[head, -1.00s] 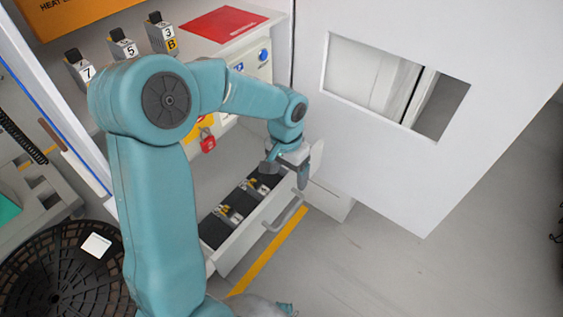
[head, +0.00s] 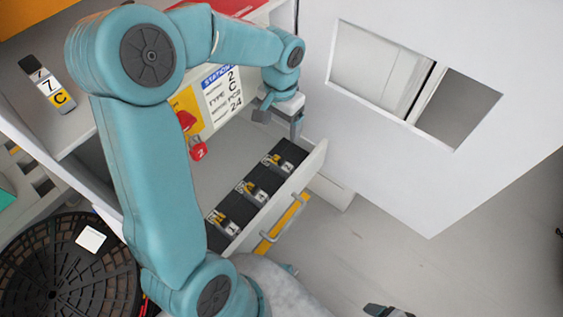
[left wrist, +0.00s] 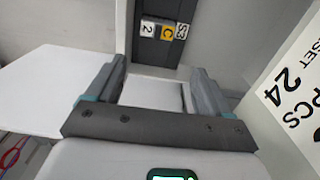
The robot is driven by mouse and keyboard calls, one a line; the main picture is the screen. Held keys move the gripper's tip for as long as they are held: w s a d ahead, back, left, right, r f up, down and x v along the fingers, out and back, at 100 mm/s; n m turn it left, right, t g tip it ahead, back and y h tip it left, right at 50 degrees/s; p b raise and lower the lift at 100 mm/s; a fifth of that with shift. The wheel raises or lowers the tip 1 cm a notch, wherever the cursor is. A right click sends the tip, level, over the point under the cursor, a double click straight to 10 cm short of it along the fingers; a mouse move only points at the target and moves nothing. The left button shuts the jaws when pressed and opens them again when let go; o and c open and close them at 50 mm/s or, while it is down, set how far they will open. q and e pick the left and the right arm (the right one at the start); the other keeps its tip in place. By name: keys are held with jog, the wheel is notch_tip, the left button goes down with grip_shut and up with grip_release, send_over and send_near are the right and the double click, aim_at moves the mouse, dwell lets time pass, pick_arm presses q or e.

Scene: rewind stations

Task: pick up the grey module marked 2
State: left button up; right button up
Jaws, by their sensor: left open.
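A dark grey module marked 2 (left wrist: 160,32), with a yellow C label beside the 2, lies ahead of my left gripper in the left wrist view, beyond its fingertips. In the head view three small grey modules lie in a row in the open drawer: far (head: 277,162), middle (head: 251,189) and near (head: 222,222). Their numbers are too small to read there. My left gripper (head: 279,118) is open and empty, above the drawer's far end; its two fingers also show in the left wrist view (left wrist: 157,88). A dark tip at the bottom (head: 388,311) seems to be my right gripper, mostly cut off.
The white drawer (head: 287,208) has a grey handle on its front. A station card (head: 222,92) and a red padlock (head: 198,150) are behind it. A dark round reel (head: 50,275) is at lower left. Floor at right is clear.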

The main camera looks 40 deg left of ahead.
aim_at(282, 159)
pick_arm(q)
jog(key=f, duration=0.3)
jog(key=f+b, duration=0.1)
jog(key=f, duration=0.6)
jog(key=shift+s+d+f+b, duration=0.1)
jog(key=shift+s+d+b, duration=0.2)
jog(key=shift+d, duration=0.05)
jog(key=shift+f, duration=0.15)
notch_tip(282, 159, down, 5)
jog(key=shift+w+f+b, duration=0.1)
jog(key=shift+f+b, duration=0.05)
jog(key=shift+b, duration=0.3)
jog(key=c, duration=0.8)
